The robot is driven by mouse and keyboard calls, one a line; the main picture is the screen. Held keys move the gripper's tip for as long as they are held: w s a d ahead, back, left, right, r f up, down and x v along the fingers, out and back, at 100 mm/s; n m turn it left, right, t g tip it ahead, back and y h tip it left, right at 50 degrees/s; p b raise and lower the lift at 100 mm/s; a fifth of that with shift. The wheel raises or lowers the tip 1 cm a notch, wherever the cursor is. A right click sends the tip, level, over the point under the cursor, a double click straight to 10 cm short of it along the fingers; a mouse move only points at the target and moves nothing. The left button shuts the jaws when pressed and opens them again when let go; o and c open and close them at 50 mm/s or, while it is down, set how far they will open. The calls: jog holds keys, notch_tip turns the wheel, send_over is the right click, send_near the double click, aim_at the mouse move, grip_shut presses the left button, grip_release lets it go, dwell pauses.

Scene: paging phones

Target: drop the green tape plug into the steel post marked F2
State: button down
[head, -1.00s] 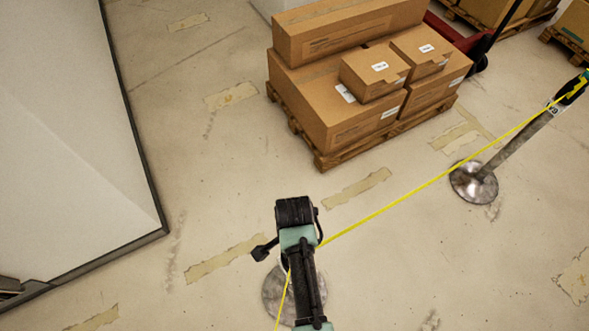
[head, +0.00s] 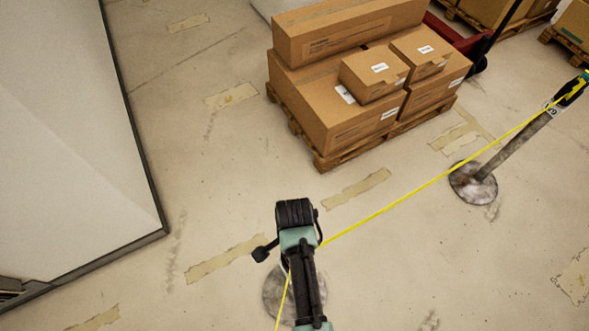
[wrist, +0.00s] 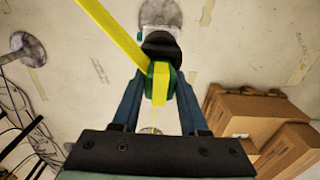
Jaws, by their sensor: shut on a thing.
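In the wrist view my gripper (wrist: 157,82) has its two blue fingers shut on the green tape plug (wrist: 150,86), with yellow tape on it. The plug is right at the black head (wrist: 161,47) of a post with a white label too small to read. I cannot tell whether the plug sits in the head or just over it. The post's round base (wrist: 160,13) shows beyond. In the head view my arm hides the fingers, plug and post top; a round steel base (head: 272,292) shows behind the arm.
A second steel post (head: 513,149) with a black head stands at the right, with yellow tape (head: 420,187) running from it to my gripper. Boxes on a wooden pallet (head: 322,163) stand behind. A white panel (head: 70,130) is at the left. Open floor lies between.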

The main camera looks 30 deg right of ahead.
jog(key=shift+f+b, duration=0.45)
jog(key=shift+f, duration=0.15)
dwell(0.3)
jog(key=c, duration=0.7)
grip_release()
notch_tip(320, 180, up, 9)
jog(key=p, duration=0.8)
jog(key=shift+f+p, duration=0.1)
jog(key=shift+p, duration=0.3)
jog(key=shift+r, duration=1.1)
